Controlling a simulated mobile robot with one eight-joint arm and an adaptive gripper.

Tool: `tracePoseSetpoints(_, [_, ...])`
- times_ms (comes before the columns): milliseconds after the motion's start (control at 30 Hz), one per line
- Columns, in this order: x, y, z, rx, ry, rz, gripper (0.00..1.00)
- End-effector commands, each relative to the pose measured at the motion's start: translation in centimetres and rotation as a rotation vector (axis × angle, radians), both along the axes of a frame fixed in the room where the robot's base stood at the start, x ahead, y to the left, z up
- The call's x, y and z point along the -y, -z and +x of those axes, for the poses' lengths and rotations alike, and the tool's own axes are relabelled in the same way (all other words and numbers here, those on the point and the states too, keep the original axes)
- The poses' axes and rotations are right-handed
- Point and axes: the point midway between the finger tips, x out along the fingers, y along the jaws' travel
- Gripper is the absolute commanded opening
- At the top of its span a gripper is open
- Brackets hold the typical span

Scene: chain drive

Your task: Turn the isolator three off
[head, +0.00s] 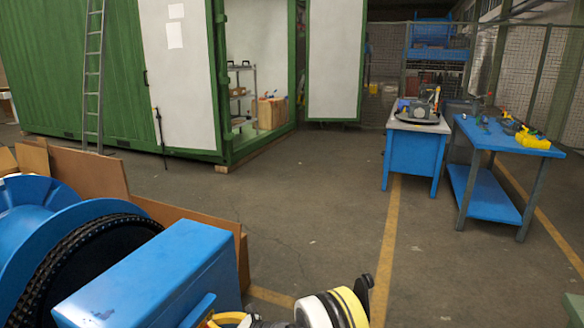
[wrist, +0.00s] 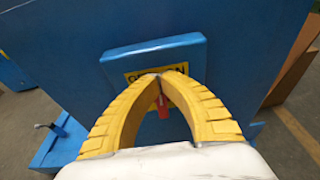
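The isolator is a raised blue box (wrist: 182,52) on a larger blue panel (wrist: 72,38) in the wrist view. It bears a yellow label (wrist: 133,77) whose dark lettering is partly covered. A small red part (wrist: 163,106), apparently its handle, shows between my yellow fingers. My gripper (wrist: 160,76) is in front of the label with its fingertips together. Whether the tips touch the red part is hidden. In the head view, my arm shows at the bottom beside a blue housing (head: 150,280); the isolator's face cannot be seen there.
A blue drum with a dark chain (head: 85,262) stands at the left, by brown boards (head: 88,172). A green container (head: 45,75) with a ladder (head: 93,70) is behind. Blue workbenches (head: 487,130) stand at the right. The middle floor is clear.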

Motion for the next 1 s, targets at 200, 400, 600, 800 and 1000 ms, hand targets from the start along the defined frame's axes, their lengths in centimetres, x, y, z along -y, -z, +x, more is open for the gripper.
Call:
tracePoseSetpoints(200, [-0.2, 0.0, -0.6, 0.0, 0.0, 0.0, 0.0])
tracePoseSetpoints(400, [-0.4, 0.0, -1.2, 0.0, 0.0, 0.0, 0.0])
tracePoseSetpoints(600, [-0.7, 0.1, -1.7, 0.001, 0.0, 0.0, 0.0])
tracePoseSetpoints(800, [-0.9, 0.3, -2.2, 0.001, 0.0, 0.0, 0.0])
tracePoseSetpoints(1000, [-1.0, 0.5, -2.4, 0.001, 0.0, -0.001, 0.0])
